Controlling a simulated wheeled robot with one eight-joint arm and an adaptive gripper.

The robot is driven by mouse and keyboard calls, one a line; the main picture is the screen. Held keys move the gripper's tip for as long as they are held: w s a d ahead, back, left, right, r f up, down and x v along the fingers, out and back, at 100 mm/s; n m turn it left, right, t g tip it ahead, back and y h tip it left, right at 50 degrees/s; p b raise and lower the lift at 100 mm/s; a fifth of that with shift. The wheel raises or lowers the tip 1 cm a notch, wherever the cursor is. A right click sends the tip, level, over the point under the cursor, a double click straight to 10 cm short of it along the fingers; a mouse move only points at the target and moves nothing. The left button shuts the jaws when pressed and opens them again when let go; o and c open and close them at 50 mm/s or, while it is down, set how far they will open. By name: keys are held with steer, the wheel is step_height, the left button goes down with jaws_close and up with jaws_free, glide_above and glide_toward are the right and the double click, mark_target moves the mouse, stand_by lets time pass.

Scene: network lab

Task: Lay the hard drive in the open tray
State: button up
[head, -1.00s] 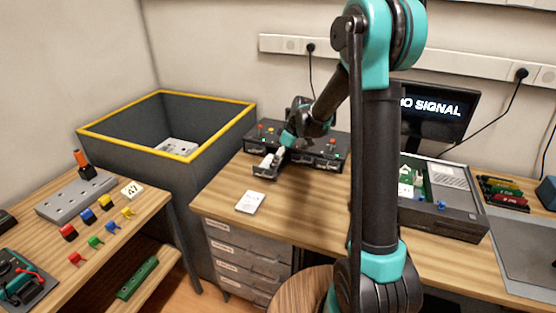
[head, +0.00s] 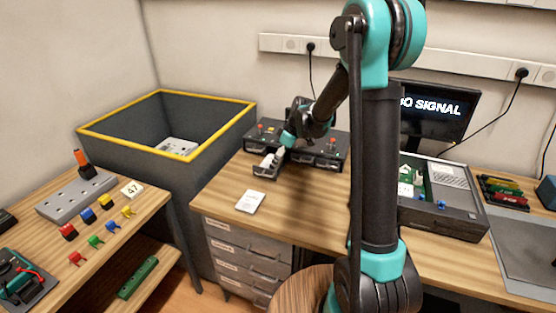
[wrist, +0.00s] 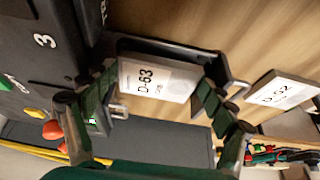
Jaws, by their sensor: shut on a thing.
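A pale hard drive labelled D-63 (wrist: 158,79) sits between the two green-padded fingers of my gripper (wrist: 156,80) in the wrist view. My gripper is shut on it by its sides. The dark open tray (wrist: 170,44) is around and under the drive in that view; whether the drive touches its floor I cannot tell. In the head view the tray (head: 264,174) juts from the front of the black drive unit (head: 262,133), and my gripper (head: 272,160) is at it, pointing down. Fingers and arm hide part of the drive there.
A second pale drive, labelled D-52 (wrist: 283,90), lies on the desk near the tray; it also shows in the head view (head: 250,201). A yellow-rimmed grey bin (head: 165,125) stands left of the desk. An open computer case (head: 455,215) is at right.

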steer(key=shift+f, duration=0.3)
stand_by(0.4)
steer(key=o, duration=1.7)
steer(key=shift+r, duration=0.15)
steer(key=shift+r, duration=3.9)
